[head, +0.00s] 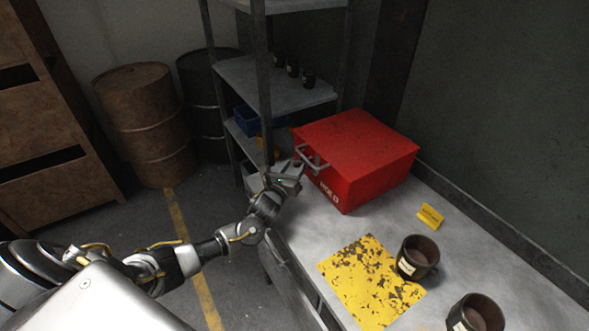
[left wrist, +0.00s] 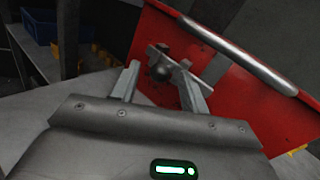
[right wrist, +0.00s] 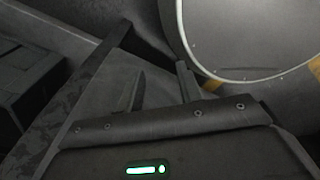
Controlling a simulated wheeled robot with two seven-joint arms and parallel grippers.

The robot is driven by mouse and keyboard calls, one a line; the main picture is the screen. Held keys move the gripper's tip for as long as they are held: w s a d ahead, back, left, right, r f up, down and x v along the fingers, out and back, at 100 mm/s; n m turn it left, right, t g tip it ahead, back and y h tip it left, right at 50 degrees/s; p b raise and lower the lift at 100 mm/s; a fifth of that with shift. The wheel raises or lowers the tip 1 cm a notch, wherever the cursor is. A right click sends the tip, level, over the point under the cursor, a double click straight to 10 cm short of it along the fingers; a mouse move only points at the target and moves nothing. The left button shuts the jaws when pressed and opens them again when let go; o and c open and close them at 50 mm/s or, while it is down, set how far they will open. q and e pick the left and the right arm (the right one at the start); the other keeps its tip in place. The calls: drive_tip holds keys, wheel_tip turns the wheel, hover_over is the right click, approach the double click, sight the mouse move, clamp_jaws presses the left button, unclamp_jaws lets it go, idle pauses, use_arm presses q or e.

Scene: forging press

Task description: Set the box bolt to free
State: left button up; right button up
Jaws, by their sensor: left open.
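The red box (head: 360,150) stands on the bench, with a grey bar handle (head: 313,161) and pale lettering that looks like HOLD on its front. In the left wrist view, the bolt's dark round knob (left wrist: 159,72) sits by a grey metal strip against the red front (left wrist: 225,80). My left gripper (left wrist: 160,82) is open, its fingers on either side of the knob; I cannot tell if they touch it. In the head view, this gripper (head: 297,168) is at the box's front left, partly hiding the bolt. My right gripper (right wrist: 160,82) is open and empty, away from the box.
A yellow worn plate (head: 370,285) and two dark cups, one here (head: 417,257), lie on the bench nearer me.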

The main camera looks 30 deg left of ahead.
use_arm(q)
clamp_jaws()
drive_tip(key=shift+w+a+b, duration=0.3)
drive_tip(key=shift+w+a, duration=0.2)
drive_tip(key=shift+a, duration=0.35)
drive_tip(key=shift+w+a+b, duration=0.3)
drive_tip(key=shift+w+a, duration=0.2)
drive_tip(key=shift+a, duration=0.35)
drive_tip(key=shift+r, duration=0.15)
drive_tip(key=shift+c, duration=2.4)
unclamp_jaws()
drive_tip(key=o, duration=0.5)
drive_tip(key=shift+a, duration=0.1)
